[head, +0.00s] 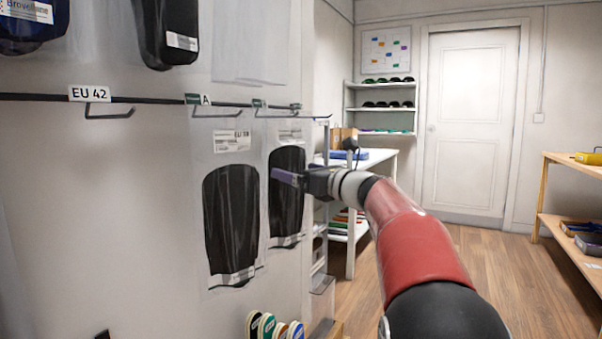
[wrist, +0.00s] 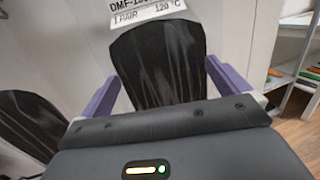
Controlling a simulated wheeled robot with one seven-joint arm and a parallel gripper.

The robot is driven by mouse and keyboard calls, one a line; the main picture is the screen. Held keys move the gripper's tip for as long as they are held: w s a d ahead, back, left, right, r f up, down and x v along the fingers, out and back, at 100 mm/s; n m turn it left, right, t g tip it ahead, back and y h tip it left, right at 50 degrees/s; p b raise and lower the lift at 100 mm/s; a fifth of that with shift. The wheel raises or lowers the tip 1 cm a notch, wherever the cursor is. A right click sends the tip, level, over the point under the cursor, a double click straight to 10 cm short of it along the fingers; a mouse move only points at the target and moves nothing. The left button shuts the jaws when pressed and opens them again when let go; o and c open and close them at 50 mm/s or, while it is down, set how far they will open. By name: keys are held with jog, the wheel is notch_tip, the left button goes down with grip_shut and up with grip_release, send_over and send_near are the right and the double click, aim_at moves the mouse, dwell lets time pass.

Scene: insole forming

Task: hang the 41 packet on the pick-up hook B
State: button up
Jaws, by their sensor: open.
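A clear packet with a black insole pair (head: 287,195) hangs from the farther hook (head: 292,115), under a small green tag too small to read. Its size label is not readable, so I cannot tell if it is the 41 packet. In the wrist view a packet's dark insole (wrist: 160,65) hangs between my finger tips, with a white label above reading 1 PAIR and 120 °C. My gripper (head: 283,177) is open, its purple fingers to either side of the packet and not closed on it. It also shows in the wrist view (wrist: 165,85).
Another packet (head: 231,215) hangs left on hook A (head: 218,113). The EU 42 hook (head: 110,112) is empty. More packets (head: 165,32) hang above. A white shelf table (head: 368,160) stands behind; several coloured insoles (head: 268,326) are below. Open floor lies right.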

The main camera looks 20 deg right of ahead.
jog(key=shift+s, duration=0.1)
jog(key=r+b+v, duration=0.1)
jog(key=v, duration=0.7)
jog(key=s+a+f+n+g+h, duration=0.1)
jog(key=s+a+f+n+g, duration=0.35)
jog(key=a+f+n, duration=0.35)
jog(key=s+a+f+n+g, duration=0.3)
jog(key=s+a+f+n, duration=0.25)
jog(key=a, duration=0.45)
jog(key=s+f+n+g+h+p, duration=0.1)
jog(key=s+f+n+g+h, duration=0.3)
jog(key=s+f+n, duration=1.4)
jog(key=s+h, duration=0.2)
jog(key=shift+a+h+p, duration=0.25)
jog(key=shift+h+p, duration=0.05)
jog(key=shift+g, duration=0.25)
